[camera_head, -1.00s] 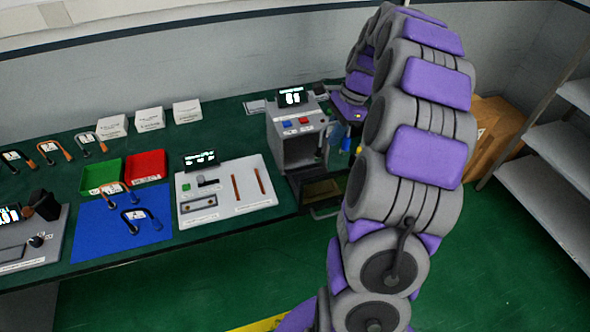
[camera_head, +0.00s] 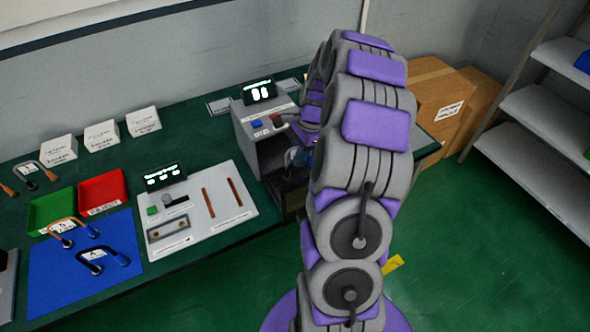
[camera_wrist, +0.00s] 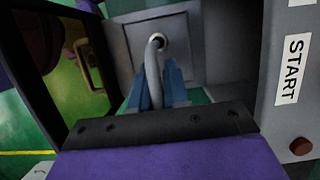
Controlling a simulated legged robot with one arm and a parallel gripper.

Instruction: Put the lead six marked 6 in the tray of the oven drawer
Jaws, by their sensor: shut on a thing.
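My gripper (camera_wrist: 156,88) has blue fingers shut on a grey curved lead (camera_wrist: 153,62). The lead's far end, with a pale round tip, is in front of a grey panel inside the oven; I cannot tell whether it touches. No number shows on it. In the head view my gripper (camera_head: 297,156) is at the front of the grey oven (camera_head: 262,132), partly hidden by my arm. The oven's lower opening is dark, and the drawer tray cannot be made out. In the wrist view, the oven's side panel marked START (camera_wrist: 292,70) is close on the right.
A dark frame with a brass-coloured handle (camera_wrist: 88,65) stands close on the left in the wrist view. On the bench are a blue mat (camera_head: 55,278) with two leads, red (camera_head: 103,190) and green (camera_head: 50,208) trays, and a white test panel (camera_head: 195,225). Cardboard boxes (camera_head: 435,100) stand behind.

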